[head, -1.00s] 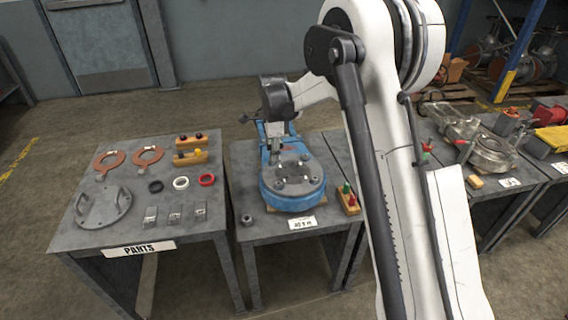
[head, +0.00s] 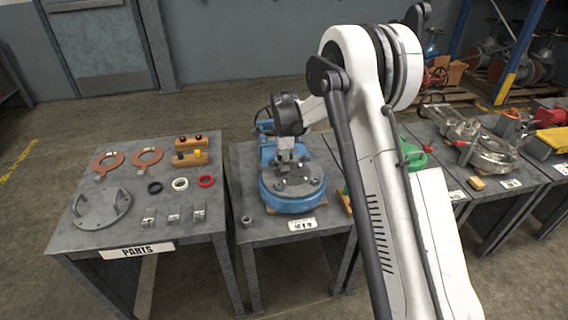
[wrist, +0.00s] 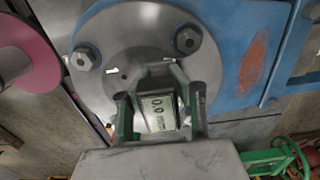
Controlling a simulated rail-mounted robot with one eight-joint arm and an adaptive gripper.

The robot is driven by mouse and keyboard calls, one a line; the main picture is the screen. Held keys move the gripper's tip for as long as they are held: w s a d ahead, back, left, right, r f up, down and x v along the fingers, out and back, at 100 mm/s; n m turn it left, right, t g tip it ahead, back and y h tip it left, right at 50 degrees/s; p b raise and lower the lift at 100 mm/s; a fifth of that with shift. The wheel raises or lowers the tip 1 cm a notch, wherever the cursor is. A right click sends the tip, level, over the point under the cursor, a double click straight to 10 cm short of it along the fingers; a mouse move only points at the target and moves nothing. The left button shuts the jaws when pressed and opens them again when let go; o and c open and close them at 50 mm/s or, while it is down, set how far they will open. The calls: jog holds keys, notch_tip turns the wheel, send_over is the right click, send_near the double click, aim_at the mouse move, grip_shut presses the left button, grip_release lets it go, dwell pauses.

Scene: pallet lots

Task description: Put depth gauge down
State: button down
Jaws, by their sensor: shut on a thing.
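My gripper (head: 286,165) is over the blue valve (head: 292,198) on the middle table. In the wrist view its fingers (wrist: 158,118) are closed around the depth gauge, a small dark-framed block with a pale digital display (wrist: 157,113). The gauge is over the round grey flange (wrist: 125,45) of the blue valve, with hex bolts around it. I cannot tell whether the gauge touches the flange. In the head view the gauge is too small to make out clearly.
The parts table (head: 112,232) at left holds copper-coloured rings, a grey flange with handles, small seals, wooden blocks and grey blocks. A small nut (head: 247,220) lies at the middle table's front left. A green valve (head: 413,157) and other valves stand to the right.

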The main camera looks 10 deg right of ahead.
jog(key=shift+f, duration=0.2)
jog(key=c, duration=1.6)
grip_release()
jog(key=shift+r, duration=0.1)
